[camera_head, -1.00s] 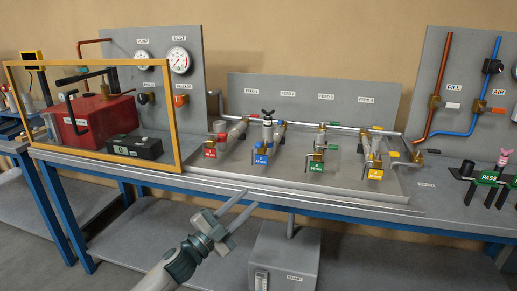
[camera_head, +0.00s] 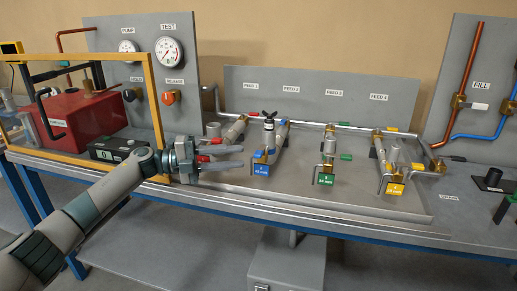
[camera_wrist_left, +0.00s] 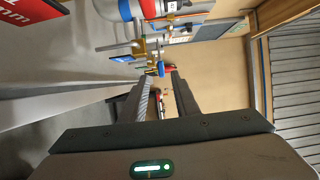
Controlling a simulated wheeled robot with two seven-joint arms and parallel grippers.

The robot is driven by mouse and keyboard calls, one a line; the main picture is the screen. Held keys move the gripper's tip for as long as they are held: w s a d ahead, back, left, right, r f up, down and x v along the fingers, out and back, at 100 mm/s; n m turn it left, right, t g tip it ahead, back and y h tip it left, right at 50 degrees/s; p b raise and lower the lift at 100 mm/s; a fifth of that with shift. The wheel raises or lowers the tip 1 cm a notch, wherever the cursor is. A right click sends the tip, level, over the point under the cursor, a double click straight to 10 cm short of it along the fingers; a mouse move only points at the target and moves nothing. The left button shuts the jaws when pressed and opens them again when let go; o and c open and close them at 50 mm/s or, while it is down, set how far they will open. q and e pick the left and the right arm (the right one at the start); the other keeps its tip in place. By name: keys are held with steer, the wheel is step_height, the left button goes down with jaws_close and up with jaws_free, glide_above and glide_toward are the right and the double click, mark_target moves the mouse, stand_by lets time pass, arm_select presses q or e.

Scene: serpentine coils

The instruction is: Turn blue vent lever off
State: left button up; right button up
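The blue-tagged feed line (camera_head: 281,136) stands under the FEED 2 label, with a black knob (camera_head: 269,114) on top. Its blue tag (camera_head: 261,170) hangs at the front, and a small blue lever (camera_head: 259,153) shows just above the tag. My left gripper (camera_head: 242,156) reaches in from the left, level with the bench front, its fingertips just left of the blue tag. Its two fingers are apart with nothing between them, as the left wrist view (camera_wrist_left: 165,74) also shows. A small blue piece (camera_wrist_left: 161,68) appears between the fingertips there, farther off. My right gripper is not in view.
The red-tagged line is partly hidden behind my left gripper. Green (camera_head: 326,180) and yellow (camera_head: 394,189) tagged lines stand to the right. A yellow frame (camera_head: 157,110) surrounds the red pump box (camera_head: 90,122) at left. The tray's front strip (camera_head: 300,200) is clear.

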mark_target(258, 152)
arm_select(q)
steer(key=shift+a+r, duration=0.1)
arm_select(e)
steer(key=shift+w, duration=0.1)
